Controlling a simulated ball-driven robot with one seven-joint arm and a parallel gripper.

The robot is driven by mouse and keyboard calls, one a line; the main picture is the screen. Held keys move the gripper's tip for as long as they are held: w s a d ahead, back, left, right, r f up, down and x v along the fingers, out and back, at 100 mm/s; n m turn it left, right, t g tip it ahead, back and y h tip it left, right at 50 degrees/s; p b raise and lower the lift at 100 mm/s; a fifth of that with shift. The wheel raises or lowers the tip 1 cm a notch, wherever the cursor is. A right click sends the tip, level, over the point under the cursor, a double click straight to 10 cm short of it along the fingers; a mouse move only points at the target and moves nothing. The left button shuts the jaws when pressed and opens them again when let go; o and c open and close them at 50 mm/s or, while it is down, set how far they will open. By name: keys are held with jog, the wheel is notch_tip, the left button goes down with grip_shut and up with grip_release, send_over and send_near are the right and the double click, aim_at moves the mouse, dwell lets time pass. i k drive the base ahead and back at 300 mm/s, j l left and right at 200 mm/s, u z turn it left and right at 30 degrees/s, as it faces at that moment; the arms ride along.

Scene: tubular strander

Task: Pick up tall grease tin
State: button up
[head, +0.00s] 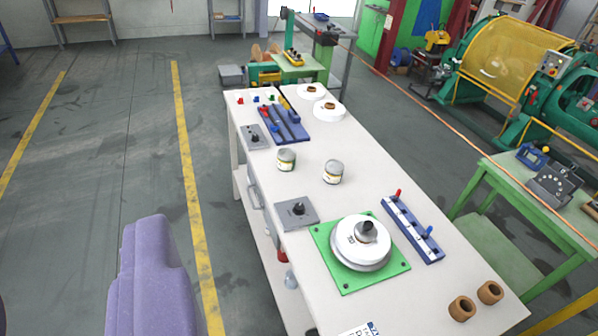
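Two small tins with pale labels stand upright and apart near the middle of the long white workbench (330,125). The left tin (286,160) has a greenish-grey top. The right tin (333,172) has a grey top and stands slightly closer to me. They look close in height, so I cannot tell for sure which is the tall grease tin. My gripper is not in view, and nothing shows touching either tin.
A grey plate with a black knob (296,212), a green base (345,282) with a white spool (361,240) and a blue rack (412,229) stand nearer than the tins. A blue tray (285,125) lies beyond. The floor left of the bench is open.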

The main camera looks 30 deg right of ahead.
aim_at(334, 169)
jog(key=i+j+u, duration=0.15)
jog(key=i+j, duration=0.8)
jog(key=i+z, duration=0.4)
jog(key=i+j+z, duration=0.1)
jog(key=i+z, duration=0.25)
jog(key=i, duration=0.3)
jog(key=i+j+z, duration=0.2)
jog(key=i+z, duration=1.1)
jog(key=i+j+z, duration=0.2)
jog(key=z, duration=0.25)
jog(key=i+j, duration=0.05)
jog(key=i, duration=0.1)
